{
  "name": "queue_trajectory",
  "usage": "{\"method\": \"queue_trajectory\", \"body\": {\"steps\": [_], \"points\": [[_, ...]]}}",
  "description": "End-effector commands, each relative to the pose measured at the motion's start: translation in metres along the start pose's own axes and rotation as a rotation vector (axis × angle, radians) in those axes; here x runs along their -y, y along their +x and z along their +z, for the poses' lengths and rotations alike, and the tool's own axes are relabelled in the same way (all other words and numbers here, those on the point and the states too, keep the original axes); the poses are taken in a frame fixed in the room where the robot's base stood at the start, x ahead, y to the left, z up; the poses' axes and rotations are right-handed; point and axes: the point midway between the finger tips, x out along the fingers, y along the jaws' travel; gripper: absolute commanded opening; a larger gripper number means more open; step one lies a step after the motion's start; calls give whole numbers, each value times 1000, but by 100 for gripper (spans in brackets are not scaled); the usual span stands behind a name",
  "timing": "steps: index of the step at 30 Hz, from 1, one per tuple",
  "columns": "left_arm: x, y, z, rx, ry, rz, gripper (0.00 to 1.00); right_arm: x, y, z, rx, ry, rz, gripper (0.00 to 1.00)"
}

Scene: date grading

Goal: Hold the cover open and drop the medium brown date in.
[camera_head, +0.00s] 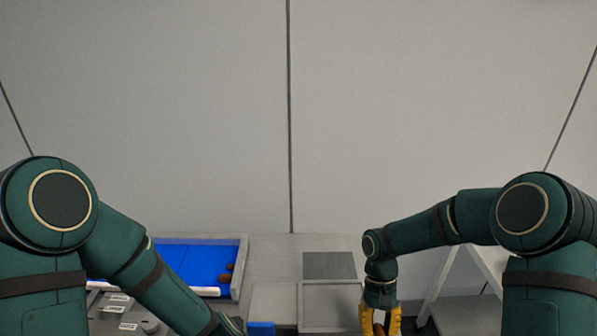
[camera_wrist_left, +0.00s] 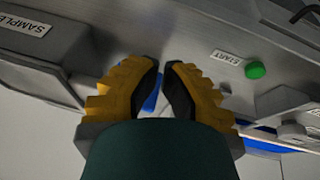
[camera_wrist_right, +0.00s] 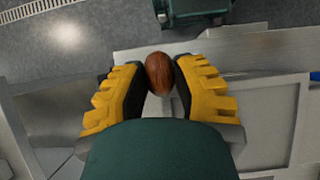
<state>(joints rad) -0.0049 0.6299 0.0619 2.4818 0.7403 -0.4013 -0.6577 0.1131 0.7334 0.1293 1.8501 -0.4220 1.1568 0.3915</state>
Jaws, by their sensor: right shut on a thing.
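A brown date (camera_wrist_right: 160,74) is pinched between the yellow and black fingers of my right gripper (camera_wrist_right: 161,76). In the head view my right gripper (camera_head: 380,322) hangs at the bottom edge, right of centre, with the date between its fingers. My left gripper (camera_wrist_left: 162,66) has its fingertips close together, with a small blue patch (camera_wrist_left: 152,100) visible between the fingers. Whether it grips anything is unclear. In the head view its tip is mostly cut off at the bottom. I cannot make out the cover for certain.
A blue-floored tray (camera_head: 243,262) holds dates at its right end. A dark mesh panel (camera_head: 330,265) lies on the grey bench right of it. The left wrist view shows a green START button (camera_wrist_left: 255,70) and a SAMPLE label (camera_wrist_left: 25,26). A white stand (camera_head: 480,262) is at right.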

Motion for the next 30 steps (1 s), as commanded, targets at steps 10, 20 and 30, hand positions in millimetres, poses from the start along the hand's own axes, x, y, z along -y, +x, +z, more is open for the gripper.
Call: {"method": "queue_trajectory", "body": {"steps": [10, 20, 30], "points": [[-14, -48, -23, -29, 61, -103, 0, 0, 2, -1, 0, 0, 0, 13], [-34, -86, -22, 11, 104, -123, 0, 0, 2, -1, 0, 0, 0, 13], [-40, -88, -19, 32, 116, -119, 0, 0, 3, -2, 0, 0, 0, 13]]}}
